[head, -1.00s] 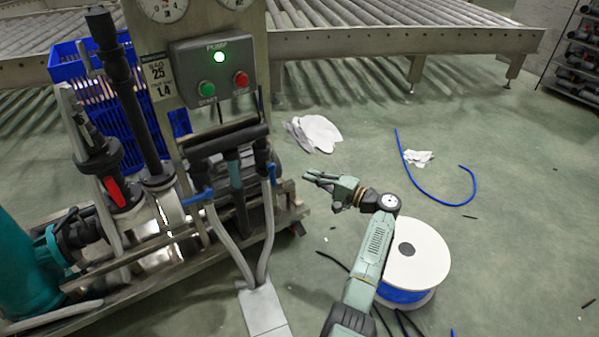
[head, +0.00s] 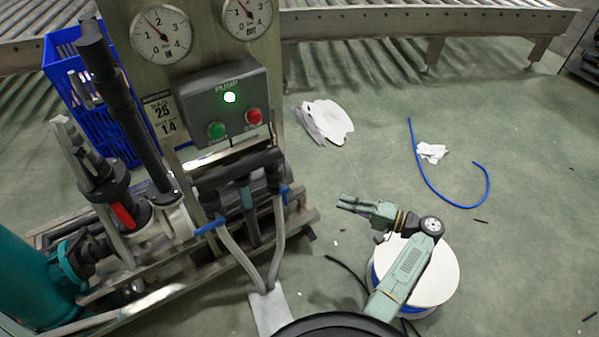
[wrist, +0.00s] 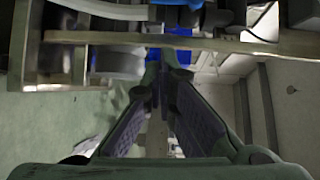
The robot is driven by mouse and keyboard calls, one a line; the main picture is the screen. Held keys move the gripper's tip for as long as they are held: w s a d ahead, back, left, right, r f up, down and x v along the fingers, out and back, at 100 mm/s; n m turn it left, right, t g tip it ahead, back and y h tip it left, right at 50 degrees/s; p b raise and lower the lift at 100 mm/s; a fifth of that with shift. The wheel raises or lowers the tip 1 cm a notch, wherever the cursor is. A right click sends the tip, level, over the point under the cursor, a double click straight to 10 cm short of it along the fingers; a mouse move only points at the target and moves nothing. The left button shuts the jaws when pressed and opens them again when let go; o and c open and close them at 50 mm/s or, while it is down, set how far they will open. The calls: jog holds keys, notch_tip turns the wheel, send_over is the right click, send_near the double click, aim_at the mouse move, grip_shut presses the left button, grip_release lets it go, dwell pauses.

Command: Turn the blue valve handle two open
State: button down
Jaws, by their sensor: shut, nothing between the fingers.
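Two blue valve handles sit on the hoses below the pump's control box. The left one (head: 210,226) sticks out to the left; the right one (head: 284,195) is a small upright-looking lever. I see no numbers on them. My gripper (head: 343,203) is shut and empty, to the right of the right handle with a clear gap between them. In the wrist view the fingertips (wrist: 168,66) point towards the skid, with a blue part (wrist: 178,52) just beyond them. Whether that part is a handle I cannot tell.
Two grey hoses (head: 279,235) run down to the floor. A white cable reel (head: 435,270) stands behind my arm. White cloths (head: 325,122) and a blue hose (head: 425,183) lie on the open floor.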

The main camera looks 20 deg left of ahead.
jog(key=s+a+p, duration=0.2)
jog(key=a, duration=1.1)
jog(key=shift+s+f+p, duration=0.15)
jog(key=shift+f+p, duration=0.1)
jog(key=shift+p, duration=0.1)
jog(key=shift+s+a+f+m+y, duration=0.2)
jog(key=shift+s+a+m+y, duration=0.1)
jog(key=shift+s+a+m, duration=0.15)
jog(key=d, duration=1.2)
jog(key=shift+s, duration=0.4)
jog(key=shift+d+f, duration=0.1)
